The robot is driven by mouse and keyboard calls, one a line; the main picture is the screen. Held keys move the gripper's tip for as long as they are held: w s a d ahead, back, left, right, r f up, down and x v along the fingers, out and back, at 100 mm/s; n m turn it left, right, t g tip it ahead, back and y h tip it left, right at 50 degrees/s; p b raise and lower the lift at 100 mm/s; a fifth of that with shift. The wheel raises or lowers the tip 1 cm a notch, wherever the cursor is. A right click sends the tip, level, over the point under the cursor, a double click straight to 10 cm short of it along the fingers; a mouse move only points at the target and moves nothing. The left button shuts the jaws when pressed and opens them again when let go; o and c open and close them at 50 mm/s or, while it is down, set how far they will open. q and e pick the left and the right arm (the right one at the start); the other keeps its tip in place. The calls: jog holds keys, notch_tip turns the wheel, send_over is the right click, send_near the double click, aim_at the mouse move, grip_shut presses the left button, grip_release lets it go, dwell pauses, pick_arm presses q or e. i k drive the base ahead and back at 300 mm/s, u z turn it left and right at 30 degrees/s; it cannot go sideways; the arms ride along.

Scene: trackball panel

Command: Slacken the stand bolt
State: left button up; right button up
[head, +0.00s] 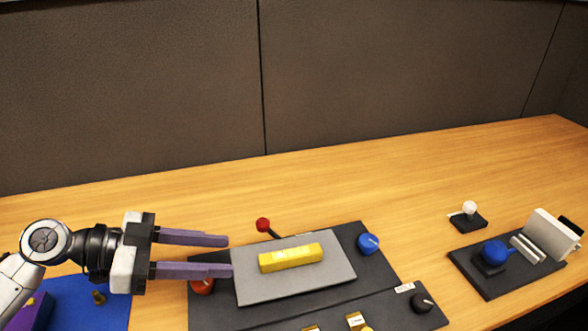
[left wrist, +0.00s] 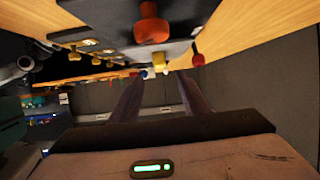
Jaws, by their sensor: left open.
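A stand with an upright pale holder (head: 553,234) sits on a dark base plate (head: 525,279) at the right of the table in the head view. A blue knob (head: 495,251) is on the left part of that base. It looks like the stand bolt, but no label shows this. My left gripper (head: 230,255) is open and empty, far left of the stand, over the left side of the central panel. In the left wrist view its open fingers (left wrist: 158,76) have nothing between them close up, and the stand cannot be made out clearly. My right gripper is not in view.
The dark central panel (head: 376,276) carries a grey plate with a yellow block (head: 290,257), a red-ball lever (head: 263,225), an orange-red knob (head: 202,286) and a blue knob (head: 368,243). A small white-topped lever (head: 469,209) stands near the stand. Bare table separates panel and stand.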

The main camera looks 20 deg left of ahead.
aim_at(421, 303)
jog(key=k, duration=1.5)
